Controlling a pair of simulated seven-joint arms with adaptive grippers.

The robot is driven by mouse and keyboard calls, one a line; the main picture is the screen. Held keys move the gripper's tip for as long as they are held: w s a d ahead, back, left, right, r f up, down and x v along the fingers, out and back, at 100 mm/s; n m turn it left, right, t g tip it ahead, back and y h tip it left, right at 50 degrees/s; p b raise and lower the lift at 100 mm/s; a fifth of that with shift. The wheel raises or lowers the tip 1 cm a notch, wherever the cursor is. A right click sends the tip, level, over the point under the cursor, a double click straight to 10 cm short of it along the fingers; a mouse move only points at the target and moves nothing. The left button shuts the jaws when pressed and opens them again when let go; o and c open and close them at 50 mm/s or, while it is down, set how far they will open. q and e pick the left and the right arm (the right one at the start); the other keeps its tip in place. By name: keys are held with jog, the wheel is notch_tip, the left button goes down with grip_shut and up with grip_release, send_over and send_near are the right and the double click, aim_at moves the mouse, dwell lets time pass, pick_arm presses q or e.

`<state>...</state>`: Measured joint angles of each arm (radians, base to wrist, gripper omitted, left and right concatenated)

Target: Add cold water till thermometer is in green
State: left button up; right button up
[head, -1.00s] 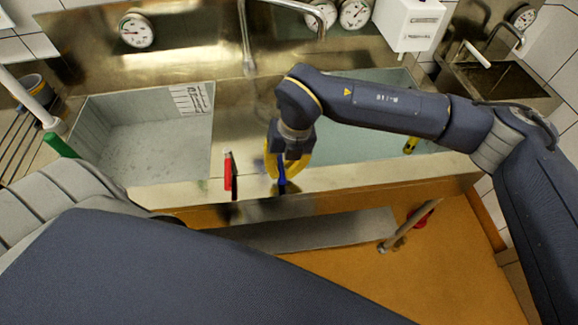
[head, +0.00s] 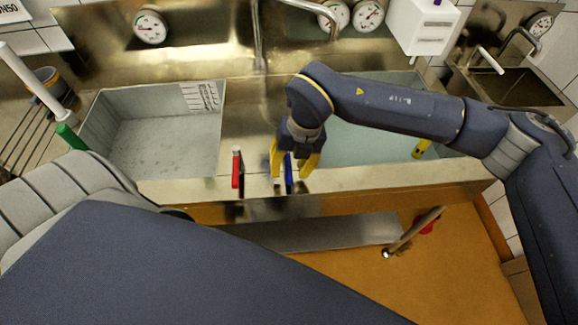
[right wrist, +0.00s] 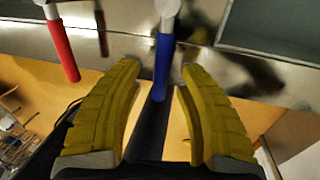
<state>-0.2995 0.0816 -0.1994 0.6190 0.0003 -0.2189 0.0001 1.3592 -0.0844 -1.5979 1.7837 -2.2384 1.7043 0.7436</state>
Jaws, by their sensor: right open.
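The blue lever (head: 289,172) is on the front of the steel sink unit, and the red lever (head: 237,168) is to its left. My right gripper (head: 293,168) is open, with yellow fingers on either side of the blue lever. In the right wrist view the blue lever (right wrist: 163,65) hangs between the open fingers, with visible gaps. The right basin (head: 365,145) holds greenish water, partly hidden by my right arm. Round dials (head: 150,27) (head: 367,15) are on the back wall; their readings are too small to tell. My left gripper is out of view.
The left basin (head: 150,145) looks empty. A tap spout (head: 325,12) reaches over the back of the unit. A yellow object (head: 420,148) is at the right basin's edge. A white box (head: 422,25) hangs at the back right. A green-ended pole (head: 68,135) stands at left.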

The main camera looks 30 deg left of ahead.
notch_tip(320, 180, up, 11)
jog(key=w+d, duration=0.1)
jog(key=shift+d, duration=0.4)
jog(key=shift+w+r, duration=0.1)
dwell(1.6)
